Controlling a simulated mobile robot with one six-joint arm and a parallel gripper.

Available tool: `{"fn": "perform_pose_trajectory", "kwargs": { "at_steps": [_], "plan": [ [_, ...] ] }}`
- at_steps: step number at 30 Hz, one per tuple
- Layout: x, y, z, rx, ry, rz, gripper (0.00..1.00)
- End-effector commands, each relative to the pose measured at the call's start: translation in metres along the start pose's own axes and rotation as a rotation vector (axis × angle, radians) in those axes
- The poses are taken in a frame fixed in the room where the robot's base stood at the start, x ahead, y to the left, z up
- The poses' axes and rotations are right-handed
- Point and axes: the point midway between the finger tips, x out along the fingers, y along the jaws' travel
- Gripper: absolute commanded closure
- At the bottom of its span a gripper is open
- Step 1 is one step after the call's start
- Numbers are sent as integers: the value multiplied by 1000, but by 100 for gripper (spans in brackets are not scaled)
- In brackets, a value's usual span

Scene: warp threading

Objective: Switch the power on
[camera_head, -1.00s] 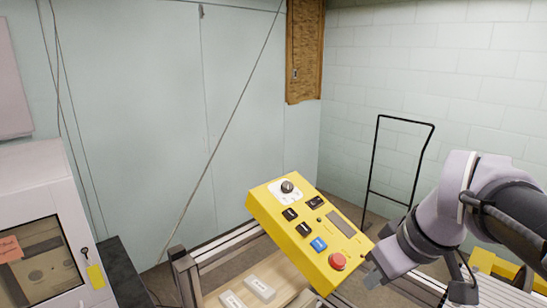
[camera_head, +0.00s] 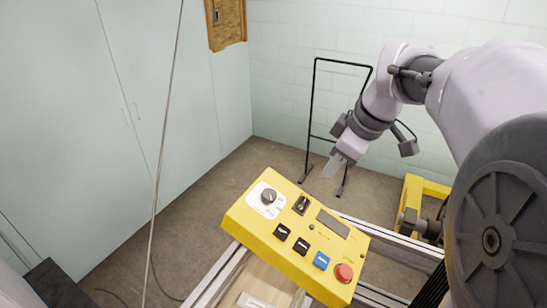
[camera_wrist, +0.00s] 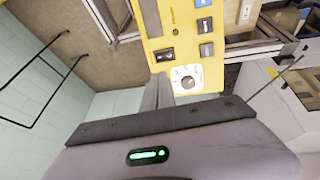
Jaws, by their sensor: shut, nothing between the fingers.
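The yellow control box (camera_head: 262,229) stands tilted in the head view's lower middle. On it are a round selector knob (camera_head: 267,196) on a white plate, a black rocker switch (camera_head: 301,205), two black buttons (camera_head: 282,232), a blue button (camera_head: 321,260) and a red mushroom button (camera_head: 344,273). My gripper (camera_head: 333,166) is shut and empty, in the air beyond and above the box, apart from it. In the wrist view, my fingertips (camera_wrist: 158,90) appear close to the knob (camera_wrist: 187,82) and the rocker (camera_wrist: 163,55). Which switch is the power is too small to read.
A dark display (camera_head: 332,222) is set in the box's face. A metal frame (camera_head: 385,297) runs below it. A black tubular stand (camera_head: 310,110) is behind my gripper. A yellow object (camera_head: 425,195) stands on the floor at right.

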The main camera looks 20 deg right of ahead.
Motion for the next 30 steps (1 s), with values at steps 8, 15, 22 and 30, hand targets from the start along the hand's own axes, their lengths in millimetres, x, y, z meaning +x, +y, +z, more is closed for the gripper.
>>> {"fn": "perform_pose_trajectory", "kwargs": {
  "at_steps": [8, 15, 22, 30],
  "plan": [
    [58, -1, 1, 0, -1, -4, 100],
    [107, -2, 1, 2, -2, -4, 100],
    [131, -1, 0, 0, -1, -1, 100],
    [133, -1, 0, 1, 0, -1, 100]
  ]
}}
